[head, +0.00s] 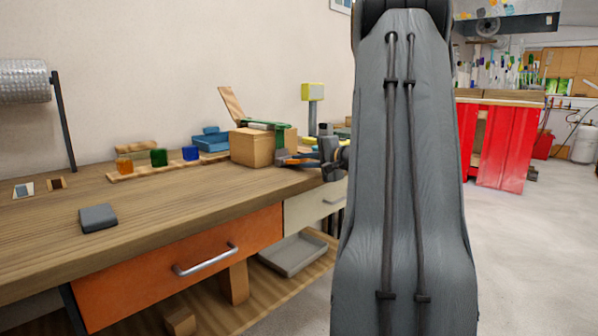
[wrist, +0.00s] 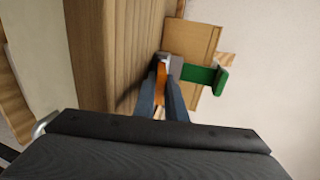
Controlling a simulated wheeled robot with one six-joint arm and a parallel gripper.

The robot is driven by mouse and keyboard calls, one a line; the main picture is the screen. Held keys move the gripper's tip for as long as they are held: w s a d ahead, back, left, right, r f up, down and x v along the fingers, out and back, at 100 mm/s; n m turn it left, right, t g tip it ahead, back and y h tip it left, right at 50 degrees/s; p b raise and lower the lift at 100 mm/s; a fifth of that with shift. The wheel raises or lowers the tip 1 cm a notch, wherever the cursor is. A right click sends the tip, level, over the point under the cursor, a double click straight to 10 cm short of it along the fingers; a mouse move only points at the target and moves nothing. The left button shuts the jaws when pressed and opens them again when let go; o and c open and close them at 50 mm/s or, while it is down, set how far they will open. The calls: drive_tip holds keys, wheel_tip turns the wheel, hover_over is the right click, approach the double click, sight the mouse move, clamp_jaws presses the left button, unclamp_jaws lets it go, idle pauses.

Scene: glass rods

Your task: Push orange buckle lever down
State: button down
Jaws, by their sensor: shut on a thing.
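A wooden box (head: 250,148) sits on the workbench, with a green strap-like piece (head: 270,124) across its top; the box (wrist: 192,40) and green piece (wrist: 200,75) also show in the wrist view. The orange buckle lever (head: 281,154) is at the box's right side, low near the bench top. My gripper (head: 297,161) is shut on the orange lever, which shows between the fingers in the wrist view (wrist: 160,78). The fingers hide part of the lever, and its exact angle is hard to tell.
Left of the box, orange, green and blue blocks (head: 158,157) stand on a wooden strip. A blue tray (head: 211,143) is behind. A grey pad (head: 98,218) lies at the front left. My arm blocks the head view's centre right.

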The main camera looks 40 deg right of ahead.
drive_tip(key=shift+f+t+b, duration=0.25)
drive_tip(key=shift+t+b, duration=0.15)
drive_tip(key=shift+b, duration=0.75)
drive_tip(key=c, duration=1.8)
unclamp_jaws()
drive_tip(key=shift+s, duration=0.1)
